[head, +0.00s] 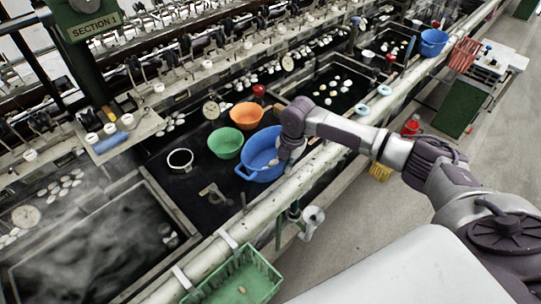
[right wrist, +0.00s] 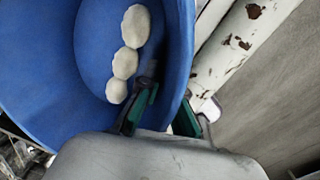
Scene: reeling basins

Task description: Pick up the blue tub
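The blue tub (head: 259,158) stands in the dark basin beside the pale pipe, with a handle loop at its left. It fills the upper left of the right wrist view (right wrist: 50,60), with white cocoons (right wrist: 129,42) inside. My right gripper (head: 285,158) is at the tub's right rim. In the right wrist view its fingers (right wrist: 168,108) straddle the tub wall, one inside and one outside. They stand apart with the blue wall between them; a firm grip does not show. My left gripper is not in view.
A green bowl (head: 225,142) and an orange bowl (head: 246,115) stand close behind the tub. A white-rimmed round dish (head: 180,160) is to the left. The pale pipe (head: 318,168) runs along the basin's front edge. A green crate (head: 240,281) hangs at the front.

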